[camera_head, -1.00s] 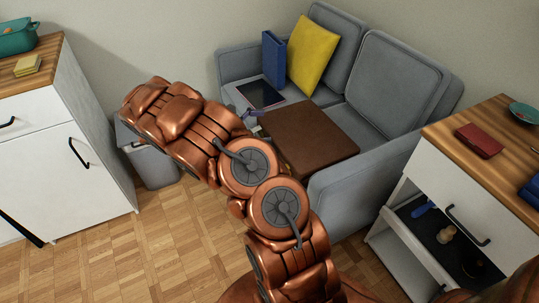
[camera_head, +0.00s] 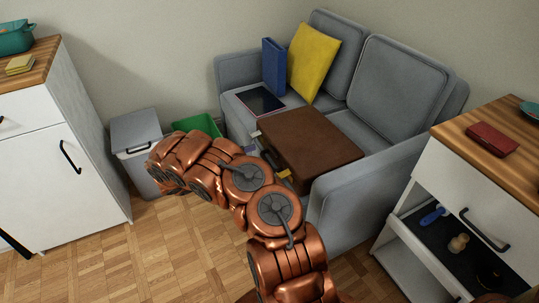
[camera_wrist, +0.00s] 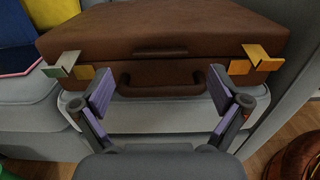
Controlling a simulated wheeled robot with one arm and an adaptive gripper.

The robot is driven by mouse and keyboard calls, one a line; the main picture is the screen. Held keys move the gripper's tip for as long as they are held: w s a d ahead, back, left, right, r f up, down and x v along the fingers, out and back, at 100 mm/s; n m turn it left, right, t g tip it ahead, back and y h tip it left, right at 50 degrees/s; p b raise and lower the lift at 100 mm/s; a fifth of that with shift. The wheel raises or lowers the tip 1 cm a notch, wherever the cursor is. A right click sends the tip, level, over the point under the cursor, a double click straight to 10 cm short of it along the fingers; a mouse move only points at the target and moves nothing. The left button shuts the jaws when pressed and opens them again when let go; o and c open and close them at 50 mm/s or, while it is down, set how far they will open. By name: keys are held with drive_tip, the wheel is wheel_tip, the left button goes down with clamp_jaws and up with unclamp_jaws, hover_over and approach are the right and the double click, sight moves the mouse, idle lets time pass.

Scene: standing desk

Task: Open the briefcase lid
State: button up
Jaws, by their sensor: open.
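The brown briefcase (camera_head: 312,140) lies flat on the sofa seat with its lid down. In the wrist view, its front (camera_wrist: 165,45) faces me, with a dark carry handle (camera_wrist: 165,88) in the middle. A latch sticks out at the left (camera_wrist: 64,64) and another at the right (camera_wrist: 256,60), both apart from my fingers. My gripper (camera_wrist: 161,92) is open, with its purple finger pads spread either side of the handle and nothing gripped. Whether the pads touch the case, I cannot tell. In the head view my arm mostly hides the gripper.
The grey sofa (camera_head: 345,200) has an armrest close to the right of the briefcase. A tablet (camera_head: 261,99), a blue binder (camera_head: 274,66) and a yellow cushion (camera_head: 312,60) are behind it. A green bin (camera_head: 197,124) and grey bin (camera_head: 138,140) stand at left. A drawer cabinet (camera_head: 460,190) stands at right.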

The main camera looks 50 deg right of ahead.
drive_tip(key=shift+b+x, duration=0.35)
drive_tip(key=shift+x, duration=1.95)
drive_tip(key=shift+a, duration=0.1)
drive_tip(key=shift+r, duration=0.1)
drive_tip(key=c, duration=1.7)
